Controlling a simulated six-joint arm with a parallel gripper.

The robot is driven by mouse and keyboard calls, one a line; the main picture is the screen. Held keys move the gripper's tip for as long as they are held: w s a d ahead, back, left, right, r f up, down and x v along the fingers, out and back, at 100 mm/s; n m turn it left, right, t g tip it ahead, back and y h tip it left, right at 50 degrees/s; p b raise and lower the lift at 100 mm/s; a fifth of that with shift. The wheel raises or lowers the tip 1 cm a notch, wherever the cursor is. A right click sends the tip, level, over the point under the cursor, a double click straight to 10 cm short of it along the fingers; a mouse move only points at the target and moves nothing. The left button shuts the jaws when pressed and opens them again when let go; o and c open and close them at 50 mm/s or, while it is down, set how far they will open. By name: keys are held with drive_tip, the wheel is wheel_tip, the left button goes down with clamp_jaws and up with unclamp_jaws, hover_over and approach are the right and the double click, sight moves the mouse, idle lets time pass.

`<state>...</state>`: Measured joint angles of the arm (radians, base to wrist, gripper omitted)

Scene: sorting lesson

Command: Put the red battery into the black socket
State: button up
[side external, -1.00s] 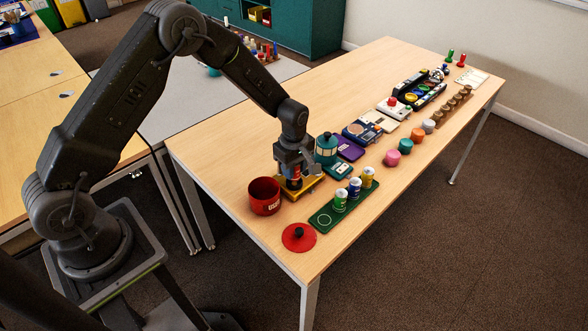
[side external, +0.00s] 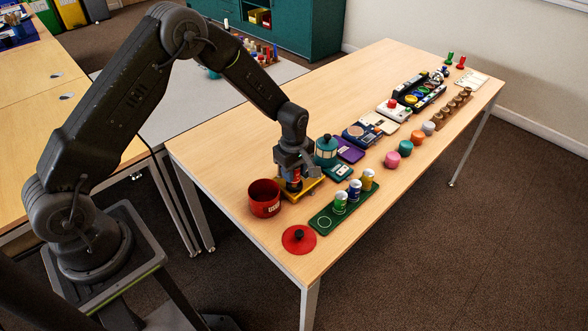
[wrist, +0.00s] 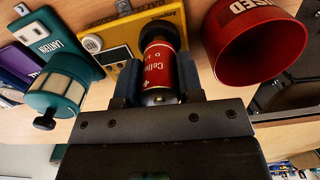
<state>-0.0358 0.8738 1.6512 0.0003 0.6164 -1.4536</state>
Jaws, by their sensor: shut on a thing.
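The red battery (wrist: 160,65) is held between the fingers of my gripper (wrist: 157,90) in the wrist view. My gripper is shut on it, with its metal end toward the camera. In the side view my gripper (side external: 292,176) is over the yellow device (side external: 311,186), with the battery (side external: 293,185) upright below it. The yellow device (wrist: 118,62) has a small screen and a round white button. A dark round rim, seemingly the black socket (wrist: 152,29), shows at the battery's far end. Whether the battery is inside it or just above it, I cannot tell.
A red bin marked USED (side external: 264,199) stands close left of my gripper; a red lid (side external: 299,239) lies in front. A green tray (side external: 326,222) holds several batteries. A teal lantern (side external: 326,150) stands close on the right. Other devices and knobs line the table beyond.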

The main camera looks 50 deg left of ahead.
drive_tip(key=shift+f, duration=0.6)
drive_tip(key=shift+r, duration=0.2)
drive_tip(key=shift+r, duration=0.65)
drive_tip(key=shift+f, duration=0.85)
idle(0.7)
drive_tip(key=o, duration=0.7)
drive_tip(key=shift+r, duration=0.15)
drive_tip(key=shift+r, duration=5.4)
